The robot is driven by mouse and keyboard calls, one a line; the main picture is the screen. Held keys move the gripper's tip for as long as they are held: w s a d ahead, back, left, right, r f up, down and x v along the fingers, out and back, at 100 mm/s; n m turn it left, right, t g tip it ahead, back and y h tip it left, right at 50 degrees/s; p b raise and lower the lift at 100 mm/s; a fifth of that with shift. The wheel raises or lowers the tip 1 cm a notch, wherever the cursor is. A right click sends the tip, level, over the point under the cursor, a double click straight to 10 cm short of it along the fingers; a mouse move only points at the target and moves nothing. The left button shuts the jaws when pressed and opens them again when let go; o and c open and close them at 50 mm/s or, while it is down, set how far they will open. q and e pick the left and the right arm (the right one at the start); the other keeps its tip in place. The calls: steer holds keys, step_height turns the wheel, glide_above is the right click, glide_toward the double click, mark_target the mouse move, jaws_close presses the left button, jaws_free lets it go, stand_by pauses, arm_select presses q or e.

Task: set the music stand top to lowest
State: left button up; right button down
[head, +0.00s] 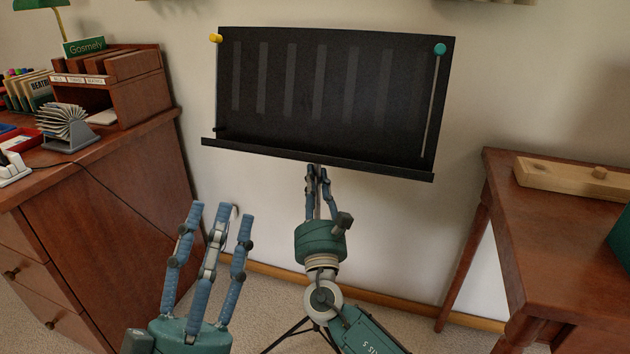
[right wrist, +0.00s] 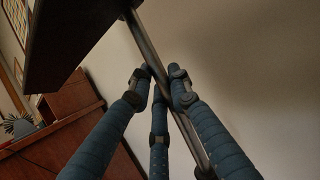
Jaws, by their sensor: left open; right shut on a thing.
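The music stand top (head: 330,100) is a wide black panel with a ledge (head: 310,160) along its bottom, in the upper middle of the head view. It stands high, its ledge above my right gripper. My right gripper (head: 318,180) is shut on the stand's thin pole (head: 320,205) just under the ledge. In the right wrist view the metal pole (right wrist: 148,45) runs between the blue fingers, and the dark underside of the top (right wrist: 75,35) is at upper left. My left gripper (head: 212,220) is open and empty, fingers up, at lower left. The stand's legs (head: 305,335) are partly hidden by my right arm.
A wooden desk (head: 120,190) with a paper organizer (head: 110,80) and a card file (head: 68,128) stands at left. A wooden table (head: 560,235) with a light wooden box (head: 575,180) stands at right. A yellow knob (head: 216,38) and a teal knob (head: 440,48) sit on the panel's upper corners.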

steer(key=shift+a+f, duration=0.1)
steer(key=shift+f, duration=0.45)
steer(key=c, duration=1.8)
jaws_free()
steer(key=shift+o, duration=1.1)
steer(key=shift+r, duration=0.25)
steer(key=v, duration=1.2)
